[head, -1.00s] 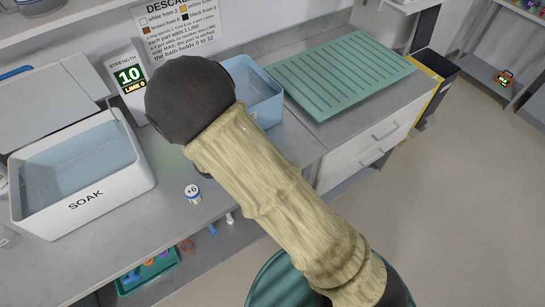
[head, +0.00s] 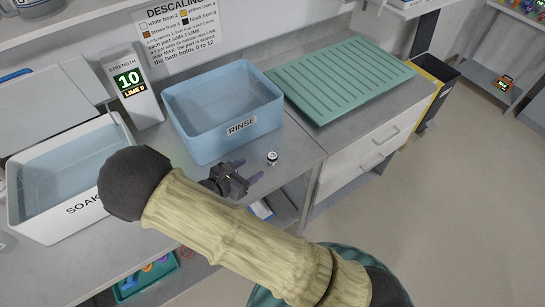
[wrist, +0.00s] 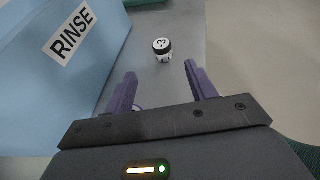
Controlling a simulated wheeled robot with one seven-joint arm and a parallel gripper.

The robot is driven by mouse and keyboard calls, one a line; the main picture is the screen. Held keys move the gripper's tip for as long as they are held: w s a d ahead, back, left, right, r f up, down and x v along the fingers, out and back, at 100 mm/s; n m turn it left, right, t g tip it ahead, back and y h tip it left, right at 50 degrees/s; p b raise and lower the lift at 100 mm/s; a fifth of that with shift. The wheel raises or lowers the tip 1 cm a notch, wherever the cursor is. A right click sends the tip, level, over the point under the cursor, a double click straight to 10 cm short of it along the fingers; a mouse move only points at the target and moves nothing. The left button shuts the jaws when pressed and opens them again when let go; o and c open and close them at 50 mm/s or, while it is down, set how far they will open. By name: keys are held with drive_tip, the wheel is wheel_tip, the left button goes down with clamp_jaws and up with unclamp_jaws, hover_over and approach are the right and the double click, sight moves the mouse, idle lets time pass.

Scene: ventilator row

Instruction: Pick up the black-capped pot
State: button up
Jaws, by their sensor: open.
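The black-capped pot (head: 272,157) is a small white pot whose dark cap carries a pale disc on top. It stands upright on the grey counter, right of the blue RINSE tub and near the counter's front edge. In the wrist view the pot (wrist: 162,50) shows a "3" on its cap and stands just beyond the fingertips, roughly centred between them. My gripper (head: 248,171) is open and empty, with a short gap to the pot. Its purple fingers also show in the wrist view (wrist: 160,70).
The blue RINSE tub (head: 197,140) stands close to my gripper on the left. The white SOAK tub (head: 50,228) is farther left, with the strength display (head: 135,85) behind. A green ribbed drainer (head: 340,75) lies at the back right. Open floor lies to the right.

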sight(276, 154)
drive_tip(key=p+x, duration=0.2)
drive_tip(key=x, duration=0.6)
drive_tip(key=shift+w+d+f, duration=0.15)
drive_tip(key=shift+w+d, duration=0.05)
drive_tip(key=shift+w, duration=0.05)
drive_tip(key=shift+d, duration=0.1)
drive_tip(key=shift+w+d+p, duration=0.25)
drive_tip(key=shift+p, duration=0.2)
drive_tip(key=p+x, duration=0.1)
drive_tip(key=x, duration=0.2)
drive_tip(key=shift+w+d+f+p, duration=0.1)
drive_tip(key=shift+w+d+p, duration=0.05)
drive_tip(key=shift+d+p, duration=0.15)
drive_tip(key=shift+w+d+f, duration=0.15)
drive_tip(key=shift+w+f, duration=0.15)
drive_tip(key=shift+c, duration=0.5)
drive_tip(key=c, duration=1)
